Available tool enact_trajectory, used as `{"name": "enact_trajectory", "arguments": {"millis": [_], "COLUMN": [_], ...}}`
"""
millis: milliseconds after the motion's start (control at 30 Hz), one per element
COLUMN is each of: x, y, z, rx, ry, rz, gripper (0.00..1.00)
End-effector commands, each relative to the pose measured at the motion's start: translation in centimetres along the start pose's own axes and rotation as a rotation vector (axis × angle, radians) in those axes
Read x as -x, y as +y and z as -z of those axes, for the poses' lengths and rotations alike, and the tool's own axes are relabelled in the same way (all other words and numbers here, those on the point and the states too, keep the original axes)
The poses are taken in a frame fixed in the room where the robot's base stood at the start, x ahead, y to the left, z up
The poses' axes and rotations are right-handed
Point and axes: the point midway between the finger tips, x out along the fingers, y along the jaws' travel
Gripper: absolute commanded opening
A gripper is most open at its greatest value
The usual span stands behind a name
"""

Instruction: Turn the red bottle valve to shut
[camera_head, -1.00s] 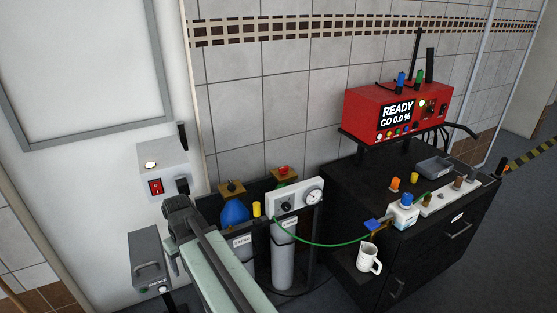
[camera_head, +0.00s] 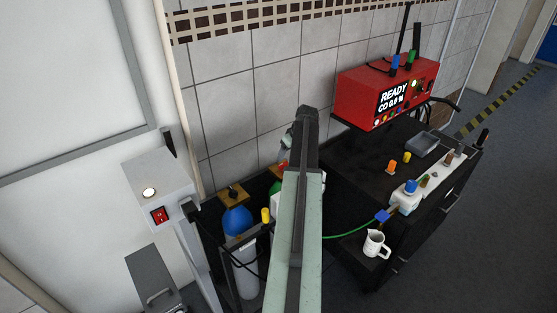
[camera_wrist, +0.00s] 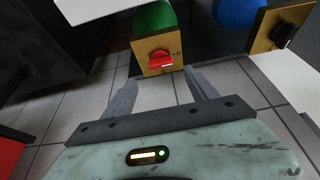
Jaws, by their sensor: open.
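The red bottle valve (camera_wrist: 160,59) is a red knob with a pale line, on a square brass block (camera_wrist: 150,70) at the top centre of the wrist view. A green bottle top (camera_wrist: 154,17) shows behind the block. My gripper (camera_wrist: 160,78) is open and empty. Its two fingers point toward the brass block, one to each side below it, with the knob not between them. In the head view a bit of the red valve (camera_head: 283,166) shows at the left edge of my arm; my arm hides most of that bottle and the gripper's fingers.
A blue bottle (camera_head: 238,220) with a black valve (camera_wrist: 284,36) on brass stands left of the red one. A black cabinet (camera_head: 350,184) with a white mug (camera_head: 375,244) is at right. A red analyser (camera_head: 360,90) sits above it. A grey switch box (camera_head: 158,190) is at left.

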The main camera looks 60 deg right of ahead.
Motion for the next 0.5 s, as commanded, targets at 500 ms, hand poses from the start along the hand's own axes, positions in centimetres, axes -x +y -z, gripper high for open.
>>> {"name": "enact_trajectory", "arguments": {"millis": [500], "x": [-7.8], "y": [-0.3], "z": [0.1], "rx": [0.004], "ry": [0.000], "rz": [0.002], "gripper": [0.67]}}
